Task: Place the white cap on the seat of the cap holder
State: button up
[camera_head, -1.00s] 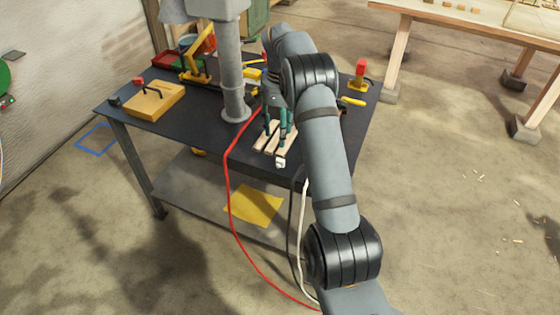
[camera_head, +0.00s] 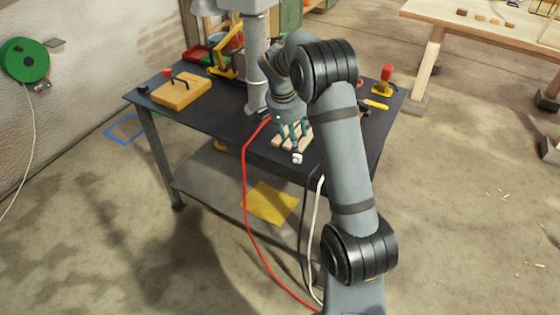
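A small white piece (camera_head: 297,158), which may be the white cap, shows at the front edge of the dark table, just below my gripper's fingers. My gripper (camera_head: 293,138) points down over pale wooden laths (camera_head: 280,142) near that edge. Its dark green fingers show, but they are too small to tell their gap or whether they touch the white piece. I cannot make out the cap holder or its seat; my arm hides part of the table.
A yellow block with a black handle (camera_head: 181,92) lies at the left. A red cable (camera_head: 246,190) hangs over the front edge. A red-topped yellow tool (camera_head: 384,80) stands at the right.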

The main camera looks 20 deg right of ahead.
jog(key=m, duration=0.1)
send_over(296, 156)
jog(key=f, duration=0.3)
jog(key=s+f, duration=0.1)
jog(key=shift+a+f+p, duration=0.35)
jog(key=shift+a+p+x, duration=0.2)
jog(key=shift+p+x, duration=0.3)
jog(key=shift+x, duration=0.85)
jog(key=shift+a+p+x, duration=0.2)
jog(key=shift+p+x, duration=0.3)
jog(key=shift+x, duration=0.85)
jog(key=shift+f, duration=0.1)
jog(key=shift+c, duration=1.3)
jog(key=c, duration=0.7)
